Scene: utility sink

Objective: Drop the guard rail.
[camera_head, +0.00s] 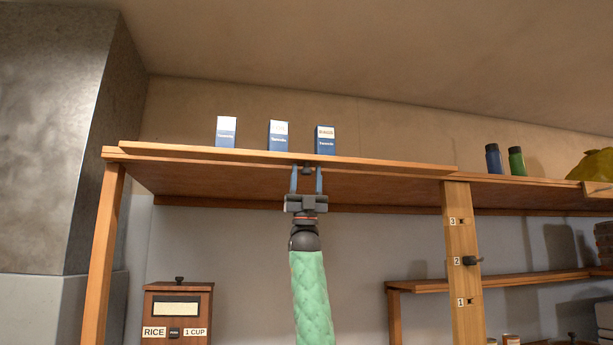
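The guard rail (220,154) appears to be the long wooden strip along the front edge of the top shelf. A small dark knob (307,170) sits at its underside near the middle. I see gaps between the fingers and the knob; whether the fingertips touch the rail is unclear.
Three blue-and-white boxes (278,136) stand on the top shelf behind the strip. A post (461,290) marked 1, 2, 3 carries a dark peg (469,260) by 2. A rice dispenser (177,315) stands lower left. Two bottles (516,161) stand at right.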

